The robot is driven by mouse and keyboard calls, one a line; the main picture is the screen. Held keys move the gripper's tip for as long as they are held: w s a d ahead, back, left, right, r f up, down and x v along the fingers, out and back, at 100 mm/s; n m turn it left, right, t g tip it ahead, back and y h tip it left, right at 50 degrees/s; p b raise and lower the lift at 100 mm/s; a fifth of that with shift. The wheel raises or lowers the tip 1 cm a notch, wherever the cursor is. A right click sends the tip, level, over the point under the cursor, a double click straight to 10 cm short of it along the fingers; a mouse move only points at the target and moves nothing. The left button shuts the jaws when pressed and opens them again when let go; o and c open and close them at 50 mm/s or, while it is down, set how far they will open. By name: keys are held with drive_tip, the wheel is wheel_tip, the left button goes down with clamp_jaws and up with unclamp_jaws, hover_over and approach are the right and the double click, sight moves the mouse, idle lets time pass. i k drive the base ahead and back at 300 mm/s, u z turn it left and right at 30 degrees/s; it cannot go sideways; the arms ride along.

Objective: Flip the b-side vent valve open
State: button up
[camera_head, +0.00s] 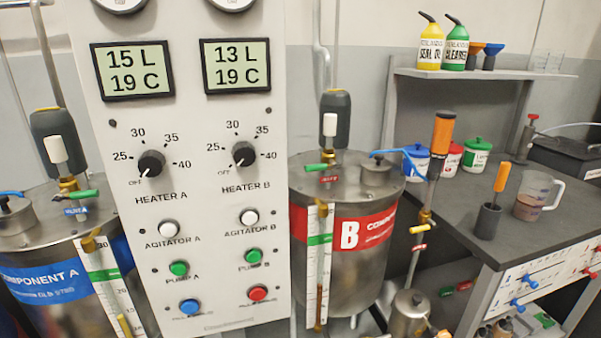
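Tank B (345,258) is a steel drum with a red band and a large white B, standing right of the control panel. On its lid is a small brass valve with a green lever (314,168) that lies about level and points left. A small red tag (329,180) hangs just below it; its print is too small to read surely. A white cylinder (330,125) stands above the valve, in front of a dark grey motor (340,108). My gripper is not in view.
The control panel (200,215) stands close on the left of tank B. Tank A (50,275) has a similar green lever (83,194). A blue hose (395,152) and an orange-topped column (443,132) stand right of tank B, before the bench (425,200).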

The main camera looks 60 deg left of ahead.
sight(322, 167)
drive_tip(key=u, duration=0.45)
drive_tip(key=k, duration=0.5)
drive_tip(key=u, duration=1.4)
drive_tip(key=i, duration=0.8)
drive_tip(key=z, duration=0.2)
drive_tip(key=k, duration=0.4)
drive_tip(key=z, duration=1.05)
drive_tip(key=k, duration=0.95)
drive_tip(key=z, duration=0.1)
drive_tip(key=i, duration=0.75)
drive_tip(key=u, duration=0.7)
